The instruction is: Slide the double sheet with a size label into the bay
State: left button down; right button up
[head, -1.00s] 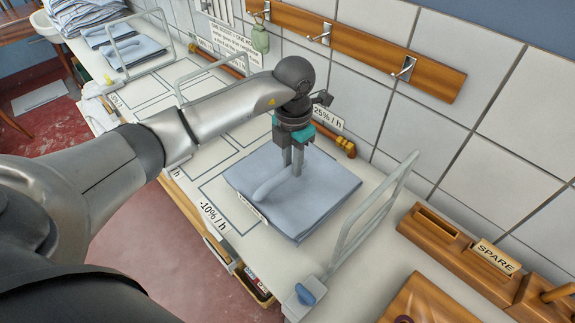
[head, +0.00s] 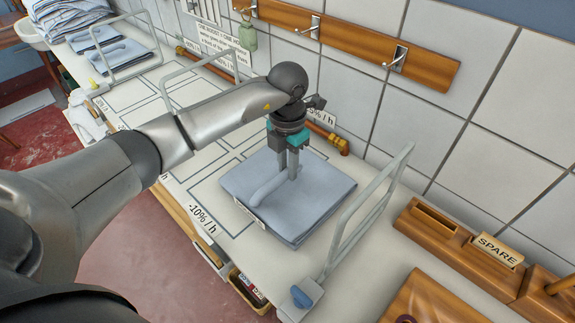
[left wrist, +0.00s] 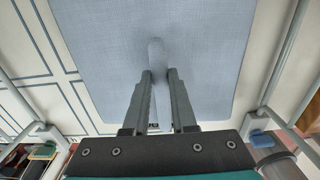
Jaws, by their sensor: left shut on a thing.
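A folded blue-grey sheet (head: 318,198) lies flat on the white worktop in the head view, with a raised ridge on its top. A small white label shows at its front left edge, its print too small to read. My left gripper (head: 293,176) points straight down and is shut on the sheet's ridge. In the left wrist view the fingertips (left wrist: 160,76) stand either side of the ridge, and the sheet (left wrist: 205,45) spreads out beyond them. My right gripper is in neither current view.
Outlined bays on the worktop (head: 158,108) lie left of the sheet, with a "-10% / h" label at the front. A metal hoop rail (head: 345,240) stands right of the sheet. A wooden rack marked SPARE (head: 497,250) is further right. Folded sheets (head: 122,52) lie at the far left.

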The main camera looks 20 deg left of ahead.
pick_arm(q)
jog(key=shift+f, duration=0.25)
jog(key=c, duration=0.6)
grip_release()
jog(key=shift+c, duration=0.2)
